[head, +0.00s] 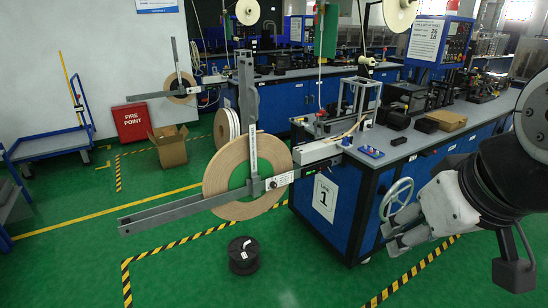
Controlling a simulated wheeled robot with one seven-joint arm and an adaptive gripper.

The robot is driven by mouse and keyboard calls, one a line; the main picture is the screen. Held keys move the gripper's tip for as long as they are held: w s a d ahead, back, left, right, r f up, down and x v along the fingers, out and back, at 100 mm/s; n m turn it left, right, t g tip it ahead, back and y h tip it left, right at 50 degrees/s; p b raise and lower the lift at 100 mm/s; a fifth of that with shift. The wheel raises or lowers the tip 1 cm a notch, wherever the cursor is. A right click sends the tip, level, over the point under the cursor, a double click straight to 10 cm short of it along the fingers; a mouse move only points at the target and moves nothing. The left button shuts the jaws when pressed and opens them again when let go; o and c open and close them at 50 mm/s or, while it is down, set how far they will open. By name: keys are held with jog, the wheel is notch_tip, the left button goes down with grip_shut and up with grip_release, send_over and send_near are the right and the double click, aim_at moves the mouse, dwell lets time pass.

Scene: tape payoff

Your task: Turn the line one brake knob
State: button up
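The line one payoff carries a large tan tape reel (222,172) on a grey cross-shaped arm at the left end of the front bench. A small dark knob (270,184) shows at the reel's hub, on a white block; it is too small to tell its turn position. A white sign marked line 1 (325,196) is on the bench end. A pale spoked handwheel (397,198) is on the blue bench front. My gripper (391,239) is at the right, beside and just below the handwheel in the picture, well away from the hub. Its fingers look apart and empty.
A black spool (243,255) stands on the green floor below the reel. The grey payoff arm (165,214) juts left over the floor. The bench (375,160) holds several machine parts. A second payoff reel (182,88) is further back. The floor at front left is clear.

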jog(key=w+d+f+n+t+h+b, duration=0.1)
jog(key=w+d+f+n+t+b, duration=0.15)
jog(key=w+f+n+b, duration=0.9)
jog(key=w+d+f+n+t+p, duration=0.15)
jog(key=w+f+t, duration=0.3)
jog(key=w, duration=1.65)
jog(key=w+d+f+n+t+h+b, duration=0.15)
jog(key=w+f+n+b, duration=0.4)
jog(key=w, duration=1.15)
jog(key=n+t+y+b, duration=0.2)
jog(key=n+y+b, duration=0.65)
jog(key=n, duration=1.25)
send_near(275, 186)
jog(key=w+a+y, duration=0.1)
jog(key=w, duration=0.1)
jog(key=w+a+y, duration=0.1)
jog(key=w, duration=0.5)
jog(key=shift+a+f+m+y, duration=0.35)
jog(key=shift+a+f+y, duration=0.05)
jog(key=shift+c, duration=0.3)
grip_shut()
